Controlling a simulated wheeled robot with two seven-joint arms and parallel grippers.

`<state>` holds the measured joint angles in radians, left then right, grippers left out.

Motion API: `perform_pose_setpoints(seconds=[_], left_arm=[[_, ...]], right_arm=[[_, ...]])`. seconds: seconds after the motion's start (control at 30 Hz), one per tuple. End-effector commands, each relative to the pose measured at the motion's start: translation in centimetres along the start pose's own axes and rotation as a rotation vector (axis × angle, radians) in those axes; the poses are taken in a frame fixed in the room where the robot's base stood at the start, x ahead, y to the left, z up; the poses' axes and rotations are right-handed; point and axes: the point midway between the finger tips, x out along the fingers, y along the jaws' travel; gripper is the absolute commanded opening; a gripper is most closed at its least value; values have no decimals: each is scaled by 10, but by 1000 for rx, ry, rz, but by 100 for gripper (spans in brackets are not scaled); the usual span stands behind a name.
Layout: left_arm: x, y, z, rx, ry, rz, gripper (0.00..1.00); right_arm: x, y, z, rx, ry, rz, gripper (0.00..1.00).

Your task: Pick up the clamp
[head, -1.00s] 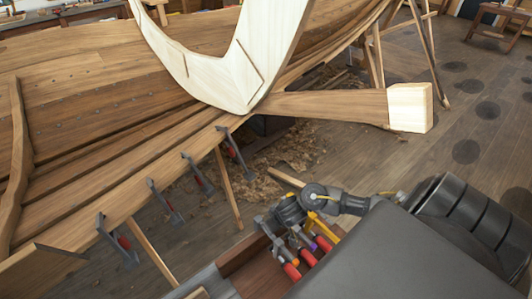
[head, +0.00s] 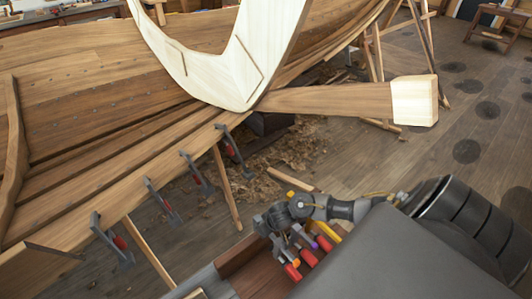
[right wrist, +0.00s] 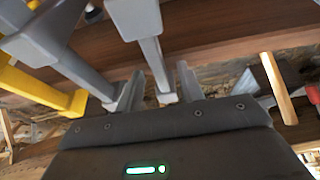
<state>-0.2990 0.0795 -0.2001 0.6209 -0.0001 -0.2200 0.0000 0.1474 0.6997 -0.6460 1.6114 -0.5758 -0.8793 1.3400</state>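Several grey clamps with coloured handles stand in a wooden box at the front; one has a red handle (head: 308,258). My right gripper (head: 268,222) is at their upper ends. In the right wrist view, my right gripper (right wrist: 158,88) has its two fingers apart, with a grey clamp bar (right wrist: 152,60) between them. I see no firm grip on the bar. A yellow clamp (right wrist: 40,92) and other grey clamp parts are close on the left. My left gripper is in neither view.
More clamps (head: 201,175) with red handles hang along the hull's plank edge (head: 130,198). The wooden box (head: 252,276) has a raised rim. The floor at right is open.

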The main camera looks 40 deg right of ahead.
Motion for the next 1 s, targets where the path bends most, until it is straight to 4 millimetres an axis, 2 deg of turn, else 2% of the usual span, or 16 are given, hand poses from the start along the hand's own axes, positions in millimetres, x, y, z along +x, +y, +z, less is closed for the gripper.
perform_pose_setpoints(seconds=[0.87,1.0], left_arm=[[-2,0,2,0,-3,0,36],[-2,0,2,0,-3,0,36]], right_arm=[[4,0,2,1,1,0,38],[4,0,2,1,0,0,21]])
